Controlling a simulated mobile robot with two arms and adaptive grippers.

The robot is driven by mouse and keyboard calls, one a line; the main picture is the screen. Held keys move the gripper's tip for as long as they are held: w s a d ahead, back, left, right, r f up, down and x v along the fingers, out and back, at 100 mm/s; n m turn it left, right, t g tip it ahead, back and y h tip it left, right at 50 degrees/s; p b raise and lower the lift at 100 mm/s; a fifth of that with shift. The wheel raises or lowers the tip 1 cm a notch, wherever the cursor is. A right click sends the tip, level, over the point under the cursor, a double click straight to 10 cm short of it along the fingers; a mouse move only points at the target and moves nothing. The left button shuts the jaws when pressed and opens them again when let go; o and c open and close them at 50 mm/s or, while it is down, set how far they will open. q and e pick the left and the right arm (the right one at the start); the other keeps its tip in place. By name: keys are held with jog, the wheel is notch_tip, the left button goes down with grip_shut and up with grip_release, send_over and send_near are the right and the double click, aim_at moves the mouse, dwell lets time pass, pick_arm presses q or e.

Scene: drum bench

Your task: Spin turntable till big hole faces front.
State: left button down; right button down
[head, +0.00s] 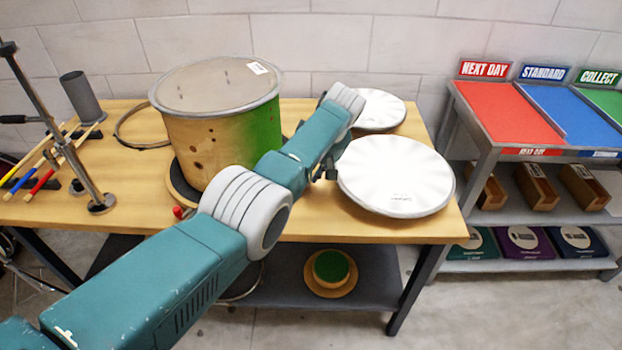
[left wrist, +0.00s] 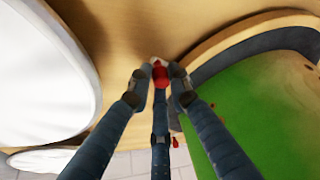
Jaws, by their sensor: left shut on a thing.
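The drum shell (head: 205,140) stands upright on a round wooden turntable (head: 181,190), under a cloudy white head. Its visible side is bare wood at left and green at right. Dark round spots of differing sizes mark the wood; the largest (head: 197,166) is low on the front. A red knob (head: 179,212) shows at the turntable's front edge. My left arm crosses in front of the drum. My left gripper (left wrist: 159,76) is shut on a red knob (left wrist: 160,74) beside the turntable rim, close to the green side (left wrist: 255,110). My right gripper is not in view.
Two white drumheads, a large one (head: 396,176) and a smaller one (head: 380,109), lie right of the drum. A metal stand (head: 75,165) and coloured sticks (head: 52,170) are at left. A shelf rack (head: 470,130) stands beyond the bench's right end.

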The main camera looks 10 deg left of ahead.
pick_arm(q)
jog(key=shift+w+a+r, duration=0.15)
jog(key=shift+w+a, duration=0.1)
jog(key=shift+a, duration=0.05)
jog(key=c, duration=2)
grip_release()
jog(key=o, duration=0.3)
jog(key=shift+a, duration=0.1)
jog(key=shift+o, duration=0.2)
jog(key=shift+s, duration=0.15)
jog(key=shift+d+r, duration=0.35)
jog(key=v, duration=1.1)
